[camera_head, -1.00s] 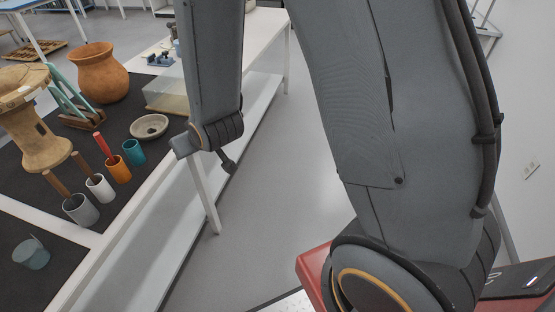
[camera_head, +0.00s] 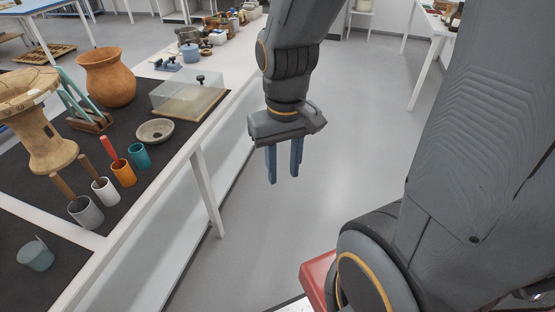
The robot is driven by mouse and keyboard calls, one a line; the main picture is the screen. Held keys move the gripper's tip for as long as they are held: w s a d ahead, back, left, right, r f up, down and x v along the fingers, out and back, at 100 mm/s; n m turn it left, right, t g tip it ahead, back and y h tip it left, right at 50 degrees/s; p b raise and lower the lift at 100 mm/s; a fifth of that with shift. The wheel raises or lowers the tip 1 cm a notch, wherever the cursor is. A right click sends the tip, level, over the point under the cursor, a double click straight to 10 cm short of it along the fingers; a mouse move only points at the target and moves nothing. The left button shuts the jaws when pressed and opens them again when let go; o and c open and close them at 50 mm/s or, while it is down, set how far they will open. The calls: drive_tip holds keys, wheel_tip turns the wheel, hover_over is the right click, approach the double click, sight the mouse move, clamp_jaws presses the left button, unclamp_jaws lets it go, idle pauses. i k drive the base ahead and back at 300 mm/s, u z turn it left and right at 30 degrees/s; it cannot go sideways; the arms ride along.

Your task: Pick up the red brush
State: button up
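The red brush (camera_head: 109,149) stands in the orange cup (camera_head: 124,174) on the dark mat, its red handle leaning up and to the left. Its lower end is hidden inside the cup. My gripper (camera_head: 284,180) hangs over the floor to the right of the table, well apart from the brush. Its two blue fingers point down with a gap between them, and nothing is held.
A white cup (camera_head: 106,192), a grey cup (camera_head: 86,213) and a teal cup (camera_head: 140,156) stand close beside the orange cup. A stone bowl (camera_head: 155,132), a clear case (camera_head: 188,98) and a terracotta jar (camera_head: 107,78) lie behind. The floor (camera_head: 330,140) is clear.

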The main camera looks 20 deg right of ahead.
sight(104, 140)
drive_tip(key=z, duration=1.05)
drive_tip(key=k, duration=0.85)
drive_tip(key=u, duration=2)
drive_tip(key=i, duration=0.5)
drive_tip(key=u, duration=0.05)
